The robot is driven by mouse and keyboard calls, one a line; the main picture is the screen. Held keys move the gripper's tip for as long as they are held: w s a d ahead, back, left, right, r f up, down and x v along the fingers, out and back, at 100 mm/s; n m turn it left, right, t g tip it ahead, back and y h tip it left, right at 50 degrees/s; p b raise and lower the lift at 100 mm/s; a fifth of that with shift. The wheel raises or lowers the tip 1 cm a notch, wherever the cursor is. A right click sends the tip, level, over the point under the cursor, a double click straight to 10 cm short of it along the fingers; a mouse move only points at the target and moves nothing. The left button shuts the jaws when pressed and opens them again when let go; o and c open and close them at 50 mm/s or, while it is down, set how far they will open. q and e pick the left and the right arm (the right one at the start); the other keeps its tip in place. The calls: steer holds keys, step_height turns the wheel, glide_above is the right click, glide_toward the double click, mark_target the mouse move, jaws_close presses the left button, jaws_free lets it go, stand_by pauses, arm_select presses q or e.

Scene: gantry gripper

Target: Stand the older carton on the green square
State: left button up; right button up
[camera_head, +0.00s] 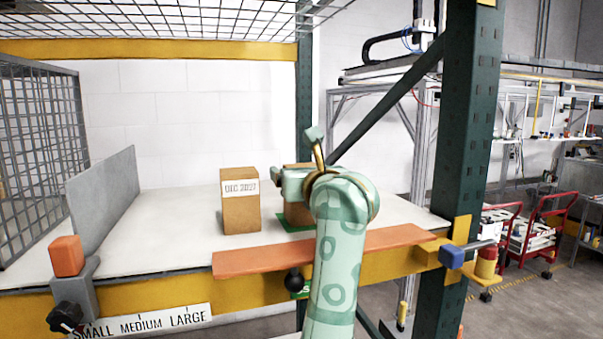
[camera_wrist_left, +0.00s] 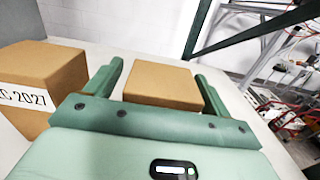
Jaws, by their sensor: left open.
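A brown carton (camera_head: 241,212) with a white label reading DEC 2027 stands upright on the pale shelf. It also shows at the left of the left wrist view (camera_wrist_left: 40,75). A second brown carton (camera_head: 296,214) stands to its right, partly hidden behind my left arm; no date on it shows. The green square (camera_head: 284,222) shows around this carton's base, and the carton appears to stand on it. My left gripper (camera_head: 289,178) is open at this second carton; in the left wrist view its fingers (camera_wrist_left: 158,70) are on either side of the carton. My right gripper is out of view.
An orange board (camera_head: 320,250) lies along the shelf's front edge. A grey upright panel (camera_head: 105,200) and a mesh side (camera_head: 42,150) bound the left. A green post (camera_head: 460,150) stands at the right. The shelf left of the labelled carton is clear.

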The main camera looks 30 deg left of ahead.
arm_select(q)
steer(key=shift+r, duration=0.1)
steer(key=b+v, duration=0.2)
steer(key=v, duration=0.9)
steer(key=shift+b, duration=0.3)
steer(key=shift+s+d, duration=0.35)
